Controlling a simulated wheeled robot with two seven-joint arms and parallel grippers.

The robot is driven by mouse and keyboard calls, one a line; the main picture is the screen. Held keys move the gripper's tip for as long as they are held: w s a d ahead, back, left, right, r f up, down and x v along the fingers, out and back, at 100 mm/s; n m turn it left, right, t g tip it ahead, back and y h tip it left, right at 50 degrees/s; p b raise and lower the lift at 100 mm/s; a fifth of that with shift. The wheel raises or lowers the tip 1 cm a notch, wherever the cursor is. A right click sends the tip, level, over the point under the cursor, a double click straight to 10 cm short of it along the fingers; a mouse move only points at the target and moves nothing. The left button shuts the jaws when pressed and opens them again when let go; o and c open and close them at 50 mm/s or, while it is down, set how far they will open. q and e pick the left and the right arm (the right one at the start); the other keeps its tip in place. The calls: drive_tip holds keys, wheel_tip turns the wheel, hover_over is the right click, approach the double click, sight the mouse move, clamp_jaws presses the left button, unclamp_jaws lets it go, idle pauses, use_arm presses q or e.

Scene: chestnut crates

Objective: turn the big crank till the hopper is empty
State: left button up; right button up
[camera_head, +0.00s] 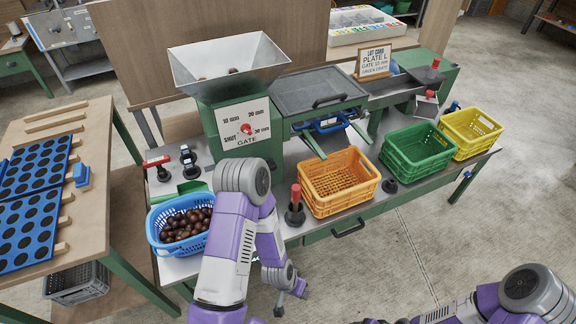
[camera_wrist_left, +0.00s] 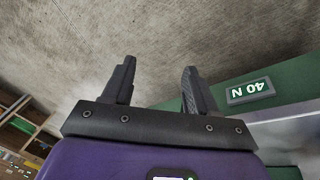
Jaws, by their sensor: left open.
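The metal hopper (camera_head: 230,66) stands on a green machine, with a few chestnuts (camera_head: 233,71) visible inside; its bottom is partly hidden. The gate dial (camera_head: 246,129) has a red knob; I cannot read its setting surely. A red-handled lever or crank (camera_head: 156,162) stands at the bench's left, and other red-handled parts (camera_head: 435,64) are at the machine's right end. I cannot tell which is the big crank. My left gripper (camera_head: 291,290) is in front of the bench, low, open and empty in the left wrist view (camera_wrist_left: 160,82). My right gripper is not clearly visible.
A blue basket (camera_head: 155,234) of chestnuts stands at the bench's left. Orange (camera_head: 338,207), green (camera_head: 420,169) and yellow (camera_head: 493,151) crates line the front. A red-topped black post (camera_head: 295,206) stands beside the orange crate. The floor at right is clear.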

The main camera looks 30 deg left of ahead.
use_arm(q)
drive_tip(key=w+a+f+m+t+y, duration=0.1)
drive_tip(key=w+a+m+t+y, duration=0.2)
drive_tip(key=w+a, duration=0.35)
drive_tip(key=m+t+y+b, duration=0.3)
drive_tip(key=m+t+y, duration=0.45)
drive_tip(key=m, duration=0.85)
approach(272, 168)
drive_tip(key=shift+y, duration=0.25)
drive_tip(key=x, duration=0.4)
drive_tip(key=shift+w+f, duration=0.35)
drive_tip(key=shift+w+a, duration=0.2)
drive_tip(key=shift+w, duration=0.05)
drive_tip(key=b+x, duration=0.2)
drive_tip(key=x, duration=0.3)
drive_tip(key=shift+w+a+f, duration=0.15)
drive_tip(key=shift+a, duration=0.05)
drive_tip(key=shift+w+a+f, duration=0.1)
drive_tip(key=shift+w+a, duration=0.25)
drive_tip(key=shift+w, duration=0.25)
clamp_jaws()
